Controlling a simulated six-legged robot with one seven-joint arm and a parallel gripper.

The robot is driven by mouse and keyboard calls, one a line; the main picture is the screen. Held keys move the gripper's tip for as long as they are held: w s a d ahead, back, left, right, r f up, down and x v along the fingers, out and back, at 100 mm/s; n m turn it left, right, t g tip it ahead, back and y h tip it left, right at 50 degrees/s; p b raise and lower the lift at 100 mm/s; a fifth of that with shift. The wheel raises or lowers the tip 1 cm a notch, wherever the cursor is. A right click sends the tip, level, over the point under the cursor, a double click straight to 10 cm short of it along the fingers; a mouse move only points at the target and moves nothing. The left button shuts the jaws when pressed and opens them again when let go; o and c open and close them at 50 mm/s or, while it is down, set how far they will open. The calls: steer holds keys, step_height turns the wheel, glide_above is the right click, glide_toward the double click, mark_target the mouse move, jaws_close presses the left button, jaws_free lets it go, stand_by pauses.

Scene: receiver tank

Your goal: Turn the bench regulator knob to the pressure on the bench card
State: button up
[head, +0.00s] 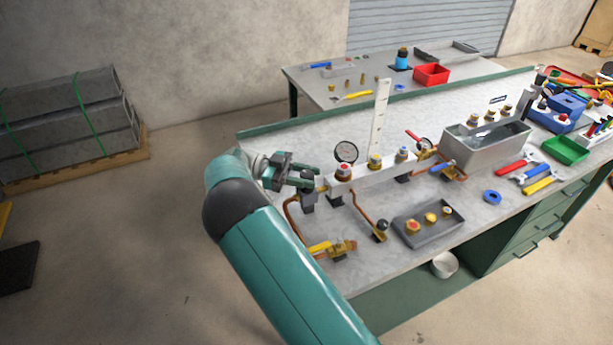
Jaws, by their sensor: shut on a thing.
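My gripper (304,178) reaches in from the left over the near-left part of the bench (285,140). Its jaws are shut on the regulator knob, which they mostly hide, at the left end of the pale manifold block (380,172). A dark regulator body (308,203) shows just below the jaws. A tall white upright strip (380,115) stands behind the manifold. I cannot make out a pressure figure on any card.
Copper pipes and a yellow-handled valve (330,248) lie in front of the manifold. A grey tray (428,223) of brass fittings and a metal tank (487,145) stand to the right. Wrenches (517,166) and a green bin (566,150) lie further right.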

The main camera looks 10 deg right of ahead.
mark_target(308, 174)
steer(key=shift+d+m+g+y, duration=0.15)
steer(key=shift+m+g+y, duration=0.3)
steer(key=shift+g, duration=0.25)
steer(key=o, duration=0.9)
steer(key=shift+s+r, duration=0.1)
steer(key=shift+s, duration=0.05)
steer(key=shift+o, duration=0.4)
steer(key=shift+r, duration=0.4)
step_height(308, 174, up, 3)
steer(key=shift+f, duration=0.2)
steer(key=s+r, duration=0.9)
steer(key=s, duration=0.4)
steer(key=shift+s+r, duration=0.25)
steer(key=shift+s, duration=0.15)
